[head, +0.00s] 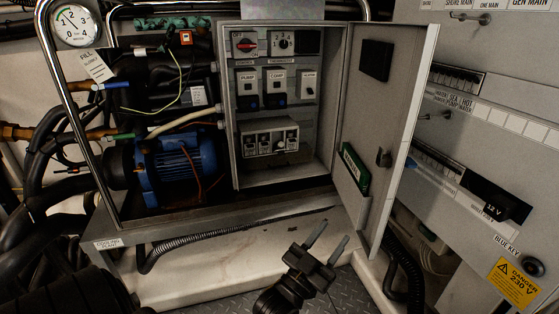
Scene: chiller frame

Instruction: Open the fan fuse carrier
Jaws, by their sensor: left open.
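The open control box (229,120) holds a row of fuse carriers. The left one (247,80) is labelled PUMP and the middle one (277,80) COMP. The right carrier (309,84) has a label too small to read; it may be the fan one. It appears closed, and no gripper touches it. My left gripper (328,240) is open and empty, below and in front of the box, its two fingers pointing up and to the right. My right gripper is not in view.
The box door (388,130) stands open on the right. A blue motor (180,165) and a metal tube frame (75,110) stand left. A labelled panel (480,180) lies right.

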